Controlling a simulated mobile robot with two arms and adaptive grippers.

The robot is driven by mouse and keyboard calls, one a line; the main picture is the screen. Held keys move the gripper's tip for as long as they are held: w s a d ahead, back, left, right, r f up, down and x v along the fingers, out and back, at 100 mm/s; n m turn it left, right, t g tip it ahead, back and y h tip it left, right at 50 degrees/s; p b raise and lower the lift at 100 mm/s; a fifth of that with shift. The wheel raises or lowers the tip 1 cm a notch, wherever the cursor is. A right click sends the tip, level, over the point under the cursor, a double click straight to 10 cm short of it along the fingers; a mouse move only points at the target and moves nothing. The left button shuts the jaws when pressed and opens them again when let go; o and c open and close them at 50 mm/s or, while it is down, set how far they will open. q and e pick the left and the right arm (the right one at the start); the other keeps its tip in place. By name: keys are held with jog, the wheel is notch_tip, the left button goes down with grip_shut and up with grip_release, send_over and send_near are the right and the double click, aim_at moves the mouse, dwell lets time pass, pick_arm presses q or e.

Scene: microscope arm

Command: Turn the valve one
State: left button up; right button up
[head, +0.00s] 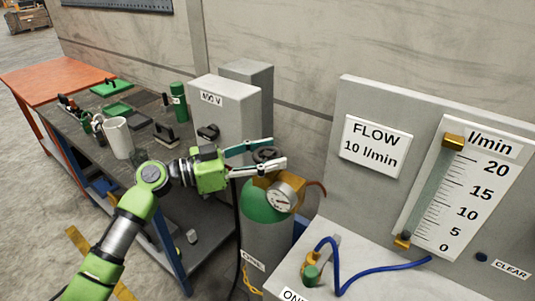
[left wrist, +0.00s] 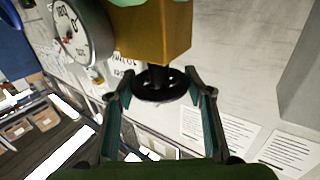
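A black handwheel valve (head: 266,155) sits on top of a green and grey gas cylinder (head: 265,205), beside a brass regulator block and a round gauge (head: 281,197). My left gripper (head: 278,152) reaches in from the left with one finger on each side of the handwheel. In the left wrist view the handwheel (left wrist: 160,88) lies between the fingers, under the brass block (left wrist: 155,35), with a gap on both sides. The left gripper (left wrist: 161,95) is open. A label on the cylinder (head: 252,259) is too small to read surely. My right gripper is not in view.
A grey bench panel with a FLOW 10 l/min sign (head: 375,147) and a flow scale (head: 465,190) stands at right, with a blue hose (head: 345,275). A grey cabinet (head: 225,110) stands close behind the gripper. A cluttered dark table (head: 150,175) is at left.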

pick_arm(q)
jog(key=shift+t, duration=0.3)
jog(key=shift+r+n+t+y+p, duration=0.15)
jog(key=shift+n+t+y+p, duration=0.65)
jog(key=shift+n+t, duration=0.25)
jog(key=n+t+y+p, duration=0.1)
jog(key=t+p, duration=0.1)
jog(key=p, duration=0.1)
jog(key=n+t+y+p, duration=0.1)
jog(key=n+t+p, duration=0.1)
jog(key=p, duration=0.1)
jog(key=shift+r+y, duration=0.15)
jog(key=shift+y, duration=0.15)
jog(key=shift+f+n+t+y+p, duration=0.25)
jog(key=shift+n+t+y+p, duration=0.3)
jog(key=shift+p, duration=0.7)
jog(key=o, duration=1.1)
jog(key=shift+f, duration=0.1)
jog(key=shift+o, duration=0.2)
jog(key=shift+a, duration=0.1)
